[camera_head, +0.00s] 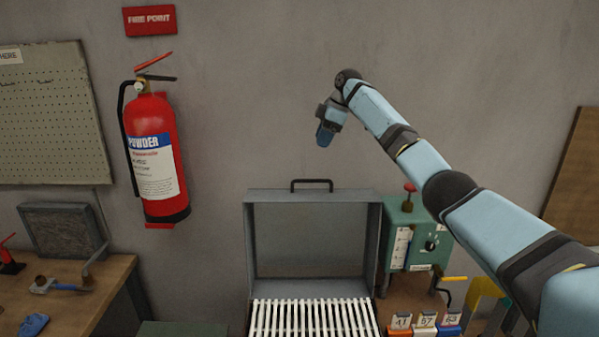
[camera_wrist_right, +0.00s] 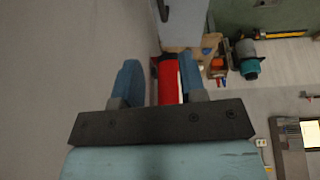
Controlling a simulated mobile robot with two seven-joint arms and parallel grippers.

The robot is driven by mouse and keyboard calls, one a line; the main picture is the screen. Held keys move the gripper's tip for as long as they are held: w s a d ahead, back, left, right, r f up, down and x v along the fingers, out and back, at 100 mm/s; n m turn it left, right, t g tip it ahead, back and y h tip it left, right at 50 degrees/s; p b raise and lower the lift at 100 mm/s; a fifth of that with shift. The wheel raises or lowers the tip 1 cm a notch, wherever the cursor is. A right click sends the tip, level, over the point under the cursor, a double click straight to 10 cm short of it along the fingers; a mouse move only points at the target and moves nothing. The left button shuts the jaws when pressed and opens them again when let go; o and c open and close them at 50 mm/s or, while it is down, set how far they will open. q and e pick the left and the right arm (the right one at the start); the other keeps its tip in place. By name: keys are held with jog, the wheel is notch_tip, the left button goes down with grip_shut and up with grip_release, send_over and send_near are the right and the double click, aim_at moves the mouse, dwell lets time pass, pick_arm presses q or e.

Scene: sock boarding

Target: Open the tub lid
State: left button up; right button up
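The tub lid (camera_head: 312,197) stands upright, raised at the back of the grey tub in the head view. Its dark handle (camera_head: 311,182) is along the top edge. White slats (camera_head: 312,317) show in front of and below the lid. My right gripper (camera_head: 325,133) is in the air above the lid, apart from the handle. In the right wrist view its two blue fingers (camera_wrist_right: 160,80) are spread with a gap between them. Something red shows through that gap, seemingly farther off. My left gripper is not in view.
A green control box (camera_head: 417,235) with a red knob stands right of the lid. Small numbered bins (camera_head: 425,326) sit below it. A red extinguisher (camera_head: 156,160) hangs on the wall at left, above a wooden bench (camera_head: 85,305). The wall area around my right gripper is clear.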

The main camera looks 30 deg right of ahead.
jog(key=p+x, duration=0.2)
jog(key=x, duration=1)
jog(key=shift+s, duration=0.2)
jog(key=shift+w+a+f, duration=0.1)
jog(key=shift+a+f, duration=0.05)
jog(key=shift+f, duration=0.4)
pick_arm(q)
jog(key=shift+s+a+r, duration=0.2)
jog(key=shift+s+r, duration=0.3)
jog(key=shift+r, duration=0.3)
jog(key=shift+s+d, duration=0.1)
pick_arm(e)
grip_shut()
